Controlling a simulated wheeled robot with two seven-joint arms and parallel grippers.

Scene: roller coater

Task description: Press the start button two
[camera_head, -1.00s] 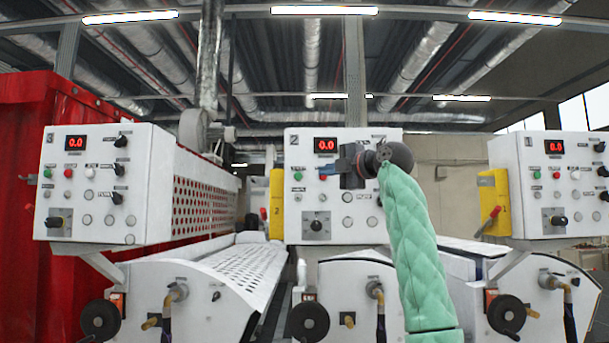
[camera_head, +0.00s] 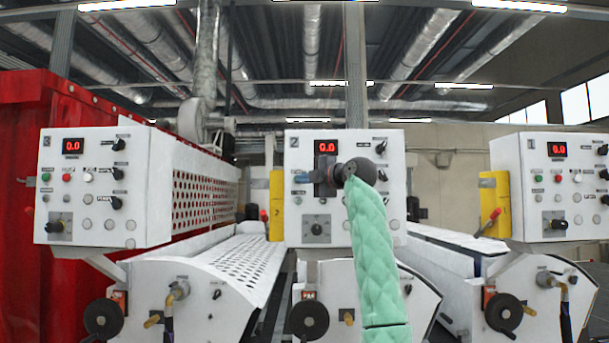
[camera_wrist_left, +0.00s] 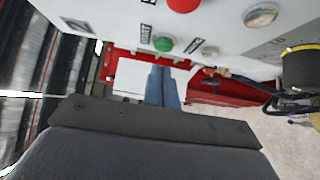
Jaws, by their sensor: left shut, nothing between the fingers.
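The middle white control panel (camera_head: 345,225) is marked 2 and its red display reads 0.0. My left gripper (camera_head: 312,176) is shut and empty in front of this panel, covering the area right of the green button. In the left wrist view, the green button (camera_wrist_left: 163,44) lies just beyond the blue fingertips (camera_wrist_left: 162,70), with a red button (camera_wrist_left: 183,3) above it. I cannot tell whether the fingertips touch the panel. My right gripper is not in view.
A panel marked 3 (camera_head: 95,228) stands at left and a panel marked 1 (camera_head: 520,215) at right, each with similar buttons. Knobs (camera_head: 382,148) stick out on the middle panel's right side. A yellow post (camera_head: 276,205) stands beside its left edge.

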